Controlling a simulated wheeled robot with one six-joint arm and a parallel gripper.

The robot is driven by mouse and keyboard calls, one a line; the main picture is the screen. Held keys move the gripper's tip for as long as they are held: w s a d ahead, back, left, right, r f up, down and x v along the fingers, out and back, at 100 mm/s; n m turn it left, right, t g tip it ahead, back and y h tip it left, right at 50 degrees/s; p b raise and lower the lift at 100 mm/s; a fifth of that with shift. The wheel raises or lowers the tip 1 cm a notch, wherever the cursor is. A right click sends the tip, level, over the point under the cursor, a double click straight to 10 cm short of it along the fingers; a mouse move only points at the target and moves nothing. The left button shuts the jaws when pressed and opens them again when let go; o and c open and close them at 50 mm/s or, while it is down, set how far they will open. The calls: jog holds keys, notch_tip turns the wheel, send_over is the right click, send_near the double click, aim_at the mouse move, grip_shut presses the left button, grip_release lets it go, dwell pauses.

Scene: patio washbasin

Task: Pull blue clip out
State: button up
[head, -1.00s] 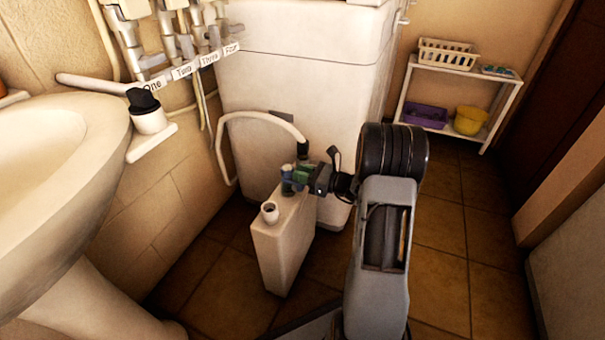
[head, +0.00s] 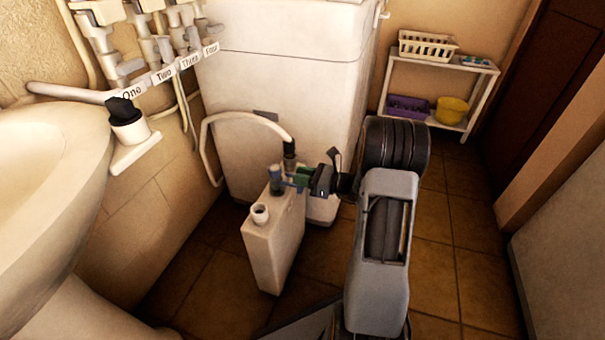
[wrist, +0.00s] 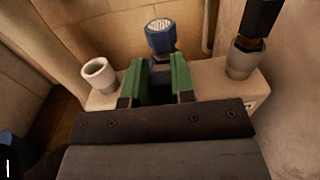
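The blue clip (head: 277,180) stands upright on top of a cream container (head: 272,241). In the wrist view the blue clip (wrist: 160,36) has a ridged blue head with a grey top, just beyond my fingertips. My gripper (head: 297,179) reaches in from the right, low over the container top, close to the clip. In the wrist view its green fingers (wrist: 163,77) stand apart. A dark shape shows between them below the blue head; I cannot tell whether they touch it. The clip's lower part is hidden by the fingers.
A white spout (head: 260,214) is on the container's near end. A pale hose (head: 240,115) enters its far end through a dark connector (head: 290,150). A white appliance (head: 270,80) stands behind, a basin (head: 45,190) at left. Tiled floor (head: 435,250) is free at right.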

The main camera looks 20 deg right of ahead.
jog(key=shift+o, duration=0.7)
jog(key=shift+s+d, duration=0.1)
jog(key=shift+d, duration=0.05)
jog(key=o, duration=0.3)
jog(key=p+v, duration=0.4)
jog(key=v, duration=0.9)
jog(key=shift+s+d, duration=0.2)
jog(key=shift+s, duration=0.1)
